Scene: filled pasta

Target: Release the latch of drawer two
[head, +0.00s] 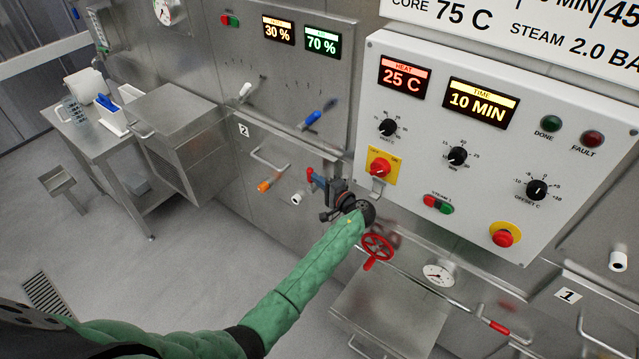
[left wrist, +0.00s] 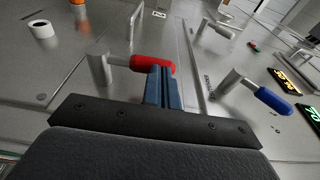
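The label 2 (head: 243,130) marks a steel drawer front with a bar handle (head: 270,158); the label also shows in the left wrist view (left wrist: 160,14). A latch lever with a red grip (left wrist: 148,63) on a metal stem stands out from the panel, its grip lying sideways in that view. My right gripper is not in view.
An orange knob (head: 264,186) and a white knob (head: 297,199) sit below the bar handle. White (head: 245,90) and blue (head: 313,118) levers are above. A control box (head: 480,170) juts out at right.

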